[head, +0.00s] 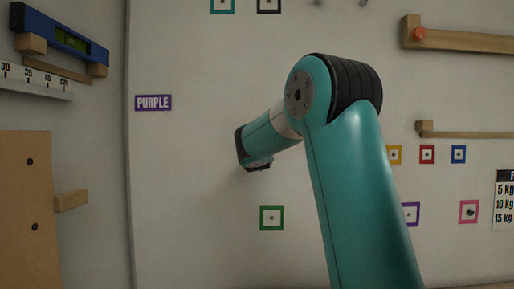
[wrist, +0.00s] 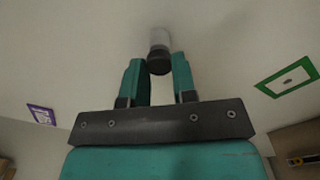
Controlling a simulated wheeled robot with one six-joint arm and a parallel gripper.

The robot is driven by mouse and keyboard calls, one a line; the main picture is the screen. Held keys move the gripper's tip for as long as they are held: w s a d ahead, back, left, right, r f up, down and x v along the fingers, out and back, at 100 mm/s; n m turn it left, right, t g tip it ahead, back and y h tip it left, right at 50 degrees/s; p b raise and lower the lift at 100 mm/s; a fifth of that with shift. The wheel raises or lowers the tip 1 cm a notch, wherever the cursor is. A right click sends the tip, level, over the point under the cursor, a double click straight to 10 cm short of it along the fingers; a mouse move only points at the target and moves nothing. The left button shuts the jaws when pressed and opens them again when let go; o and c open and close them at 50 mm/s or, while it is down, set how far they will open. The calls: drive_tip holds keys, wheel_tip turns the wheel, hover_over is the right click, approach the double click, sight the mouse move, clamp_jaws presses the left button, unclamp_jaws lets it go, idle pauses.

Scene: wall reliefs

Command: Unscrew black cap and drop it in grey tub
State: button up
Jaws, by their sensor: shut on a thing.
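The black cap (wrist: 159,62) sits on the end of a pale, see-through cylinder (wrist: 159,38) that stands out from the white wall, in the wrist view. My gripper (wrist: 158,68) has its two teal fingers on either side of the cap and is shut on it. The cap still lines up with the cylinder; whether its thread is loose I cannot tell. In the head view my own arm hides the gripper, cap and cylinder. I see no grey tub in either view.
A purple "PURPLE" label (head: 153,103) and a green square frame (head: 271,218) are on the wall near my arm. Wooden ledges (head: 465,40) stick out at the right, and a blue level (head: 62,35) rests at the left.

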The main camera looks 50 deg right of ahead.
drive_tip(key=o, duration=0.6)
drive_tip(key=shift+f, duration=0.1)
